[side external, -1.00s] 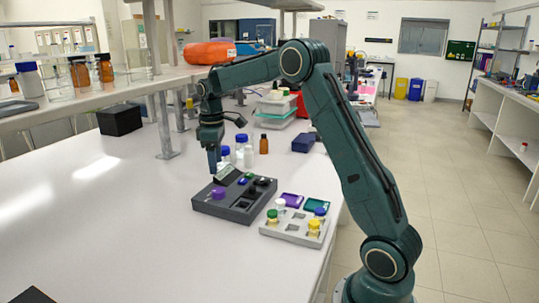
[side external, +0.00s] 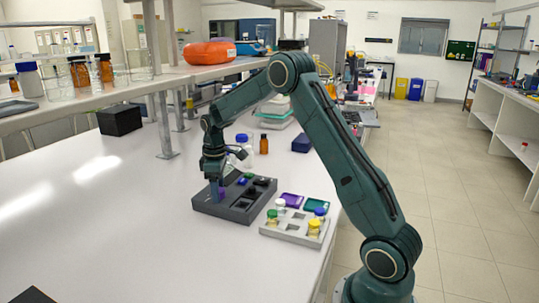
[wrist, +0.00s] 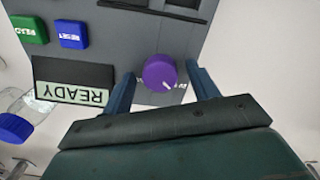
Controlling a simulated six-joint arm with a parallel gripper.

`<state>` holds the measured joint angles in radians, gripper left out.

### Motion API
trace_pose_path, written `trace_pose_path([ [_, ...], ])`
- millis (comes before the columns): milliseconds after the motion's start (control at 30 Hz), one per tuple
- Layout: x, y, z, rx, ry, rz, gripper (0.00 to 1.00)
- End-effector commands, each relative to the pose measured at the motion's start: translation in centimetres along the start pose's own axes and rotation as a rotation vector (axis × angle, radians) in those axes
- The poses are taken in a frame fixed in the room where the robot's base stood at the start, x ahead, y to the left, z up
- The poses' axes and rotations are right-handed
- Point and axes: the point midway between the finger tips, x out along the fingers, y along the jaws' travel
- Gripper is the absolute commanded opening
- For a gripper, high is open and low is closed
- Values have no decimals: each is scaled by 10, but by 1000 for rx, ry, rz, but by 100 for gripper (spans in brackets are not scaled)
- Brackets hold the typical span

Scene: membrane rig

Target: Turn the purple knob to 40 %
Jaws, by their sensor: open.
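The purple knob (wrist: 160,72) is on the dark grey rig (side external: 238,212). In the wrist view it sits between the two blue fingers of my gripper (wrist: 162,84), with a visible gap on each side. A white pointer mark on the knob aims toward its lower right. My gripper (side external: 217,188) is open and low over the knob's corner of the rig in the side view, and it hides most of the knob there. A display (wrist: 73,80) beside the knob reads READY, upside down in the wrist view.
A green button (wrist: 30,29) and a blue RESET button (wrist: 72,34) are on the rig near the display. A light grey tray (side external: 292,232) with capped vials stands right of the rig. Capped bottles stand behind it.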

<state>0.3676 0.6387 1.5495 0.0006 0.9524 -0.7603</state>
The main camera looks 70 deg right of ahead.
Motion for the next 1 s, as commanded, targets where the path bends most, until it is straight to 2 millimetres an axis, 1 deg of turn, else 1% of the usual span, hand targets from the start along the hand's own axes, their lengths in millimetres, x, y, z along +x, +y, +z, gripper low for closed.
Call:
trace_pose_path([
  [67, 0, 0, 0, 0, 0, 0, 59],
  [167, 0, 0, 0, 0, 0, 0, 42],
  [200, 0, 0, 0, 0, 0, 0, 34],
  [267, 0, 0, 0, 0, 0, 0, 22],
  [300, 0, 0, 0, 0, 0, 0, 15],
  [667, 0, 0, 0, 32, 0, 0, 15],
  [867, 0, 0, 0, 116, 0, -1, 15],
  [1000, 0, 0, 0, 209, 0, -1, 15],
])
